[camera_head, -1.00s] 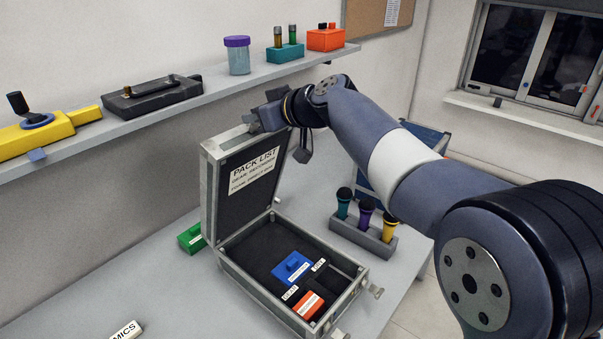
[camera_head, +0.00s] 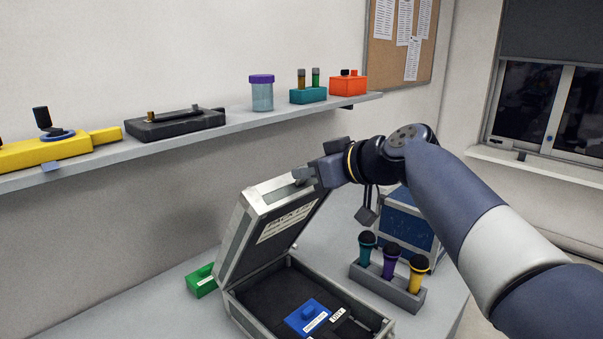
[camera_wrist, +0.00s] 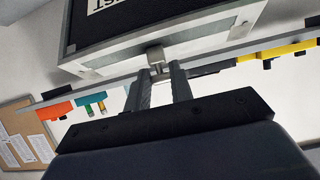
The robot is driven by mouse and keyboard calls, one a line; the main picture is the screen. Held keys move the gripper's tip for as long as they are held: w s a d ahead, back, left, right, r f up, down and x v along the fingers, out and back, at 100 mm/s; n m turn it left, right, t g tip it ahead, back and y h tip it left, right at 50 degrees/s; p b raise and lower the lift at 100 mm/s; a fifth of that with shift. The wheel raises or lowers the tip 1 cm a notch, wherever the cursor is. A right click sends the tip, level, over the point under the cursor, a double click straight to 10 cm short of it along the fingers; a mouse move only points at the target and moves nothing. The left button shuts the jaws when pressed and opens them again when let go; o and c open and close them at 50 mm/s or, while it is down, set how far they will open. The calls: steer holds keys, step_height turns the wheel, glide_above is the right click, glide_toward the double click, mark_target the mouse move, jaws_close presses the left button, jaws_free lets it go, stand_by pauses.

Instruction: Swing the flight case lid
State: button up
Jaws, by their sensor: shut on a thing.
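The flight case stands on the table with its lid (camera_head: 250,232) partly open, leaning forward over the base (camera_head: 255,322). A pack list label (camera_head: 285,224) is on the lid's inner face. My gripper (camera_head: 303,175) is shut on a small tab at the lid's upper edge. In the wrist view, my gripper (camera_wrist: 160,72) has its fingers on this metal tab (camera_wrist: 156,54), with the lid's frame (camera_wrist: 195,45) just beyond. Inside the base lie dark foam and a blue block (camera_head: 307,316). The front of the base is cut off by the picture's lower edge.
A microphone stand (camera_head: 388,286) with three microphones stands right of the case, near a blue case (camera_head: 405,222). A green block (camera_head: 201,281) is at the left. A wall shelf (camera_head: 225,128) with several items runs behind.

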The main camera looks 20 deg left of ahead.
steer(key=shift+s+d+f+b, duration=0.15)
steer(key=shift+s+d+b, duration=0.15)
steer(key=shift+d, duration=0.25)
steer(key=s+d+f+b, duration=0.3)
steer(key=d+f+b, duration=0.4)
steer(key=b, duration=0.4)
steer(key=shift+s+d, duration=0.4)
steer(key=shift+d, duration=0.5)
